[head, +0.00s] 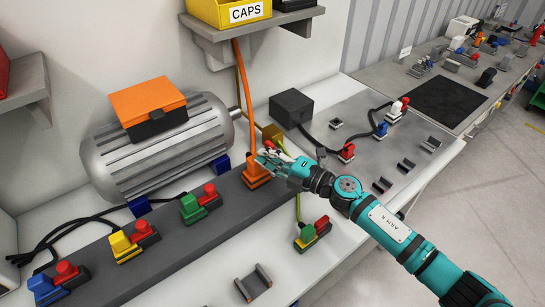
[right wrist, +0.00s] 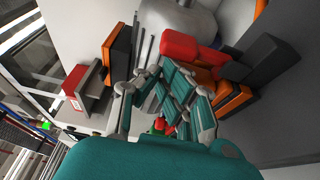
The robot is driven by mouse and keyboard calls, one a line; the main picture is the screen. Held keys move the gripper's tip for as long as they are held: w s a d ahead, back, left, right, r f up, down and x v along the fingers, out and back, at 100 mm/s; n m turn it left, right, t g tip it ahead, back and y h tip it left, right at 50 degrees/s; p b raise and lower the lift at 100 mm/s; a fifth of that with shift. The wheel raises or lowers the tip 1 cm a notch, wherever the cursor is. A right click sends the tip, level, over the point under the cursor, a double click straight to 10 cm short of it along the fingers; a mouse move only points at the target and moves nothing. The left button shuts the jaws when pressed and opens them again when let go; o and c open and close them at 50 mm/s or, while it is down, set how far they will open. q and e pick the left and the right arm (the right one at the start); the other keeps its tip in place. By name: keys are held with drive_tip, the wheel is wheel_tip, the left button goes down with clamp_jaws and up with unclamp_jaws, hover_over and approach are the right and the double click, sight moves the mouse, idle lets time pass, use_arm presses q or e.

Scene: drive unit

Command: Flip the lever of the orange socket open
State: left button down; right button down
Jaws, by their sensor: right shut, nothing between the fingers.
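The orange socket (head: 256,180) sits on the dark grey rail, with an orange cable rising from it. Its red lever (head: 270,146) shows just above my right gripper (head: 268,161). In the right wrist view the red lever (right wrist: 190,48) and the orange body (right wrist: 232,98) lie just beyond the fingertips, beside a dark grey block. My right gripper (right wrist: 165,72) is shut and empty, close to the lever; I cannot tell whether it touches. The gripper hides part of the socket in the head view. My left gripper is not in view.
Green (head: 200,204), yellow (head: 125,246) and blue (head: 48,288) sockets with red levers stand along the rail. A grey motor (head: 160,148) is behind it. A yellow CAPS bin (head: 228,12) is on a shelf above.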

drive_tip(key=shift+w+d+r+m+b, duration=0.1)
drive_tip(key=shift+w+d+m+b, duration=0.15)
drive_tip(key=shift+m, duration=0.35)
drive_tip(key=w+d+m+t+b, duration=0.1)
drive_tip(key=d+m+t, duration=0.1)
drive_tip(key=m, duration=0.3)
drive_tip(key=w+d+f+m+t+b, duration=0.1)
drive_tip(key=d+m+t+b, duration=0.1)
drive_tip(key=m, duration=0.4)
drive_tip(key=w+d+f+m+t+b, duration=0.1)
drive_tip(key=w+d+m+t, duration=0.1)
drive_tip(key=m, duration=0.3)
drive_tip(key=shift+d+f+m+h+b, duration=0.1)
drive_tip(key=shift+d+m+h+b, duration=0.1)
drive_tip(key=shift+m+h+b, duration=0.15)
drive_tip(key=shift+r, duration=0.2)
wheel_tip(320, 180, up, 10)
drive_tip(key=shift+f, duration=0.15)
idle(0.3)
